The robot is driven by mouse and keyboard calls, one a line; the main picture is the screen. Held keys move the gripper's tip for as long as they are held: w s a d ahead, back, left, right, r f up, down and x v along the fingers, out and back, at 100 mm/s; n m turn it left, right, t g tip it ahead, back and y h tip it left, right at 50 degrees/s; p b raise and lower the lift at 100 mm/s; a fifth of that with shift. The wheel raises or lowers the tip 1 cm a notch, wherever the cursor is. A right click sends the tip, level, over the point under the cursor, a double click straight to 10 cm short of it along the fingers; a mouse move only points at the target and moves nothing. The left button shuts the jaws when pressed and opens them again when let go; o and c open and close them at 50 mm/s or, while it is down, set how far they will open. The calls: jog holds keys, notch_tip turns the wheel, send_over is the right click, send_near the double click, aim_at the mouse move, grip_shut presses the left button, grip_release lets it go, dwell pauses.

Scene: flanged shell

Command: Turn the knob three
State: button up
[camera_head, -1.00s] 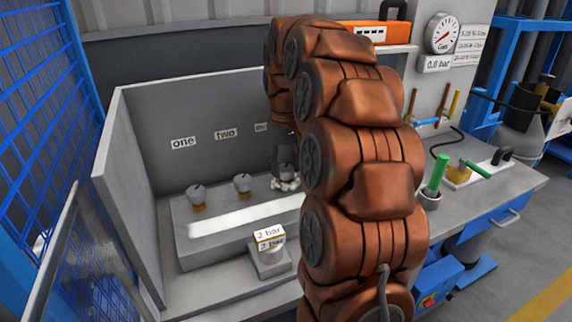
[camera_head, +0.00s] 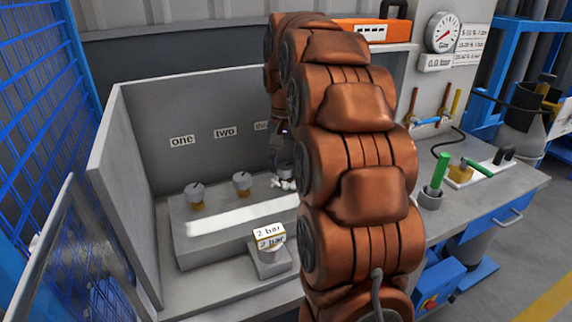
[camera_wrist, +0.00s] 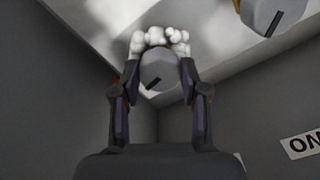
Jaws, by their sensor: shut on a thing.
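My gripper (camera_head: 284,183) is at the third place in the row on the grey block, below a partly hidden label starting "th" (camera_head: 261,126). My arm covers much of this area in the head view. In the wrist view my gripper (camera_wrist: 160,46) has its white fingertips closed around a grey round knob (camera_wrist: 158,70) with a black pointer line. The knob's base is hidden. Knob one (camera_head: 196,195) and knob two (camera_head: 242,183) stand to the left on brass stems, apart from the gripper. Another grey knob (camera_wrist: 270,14) shows in the wrist view.
The grey block (camera_head: 183,232) stands in a booth with a left side wall (camera_head: 125,190). A small "2 bar" block (camera_head: 270,258) stands in front. A round gauge (camera_head: 443,33) hangs above a "0.0 bar" display (camera_head: 437,62). A cut-off label "ON" (camera_wrist: 303,141) shows in the wrist view.

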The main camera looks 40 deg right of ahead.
aim_at(286, 166)
jog(key=shift+m, duration=1.1)
jog(key=o, duration=1.1)
jog(key=shift+o, duration=0.2)
jog(key=shift+r, duration=0.1)
jog(key=shift+r, duration=3.7)
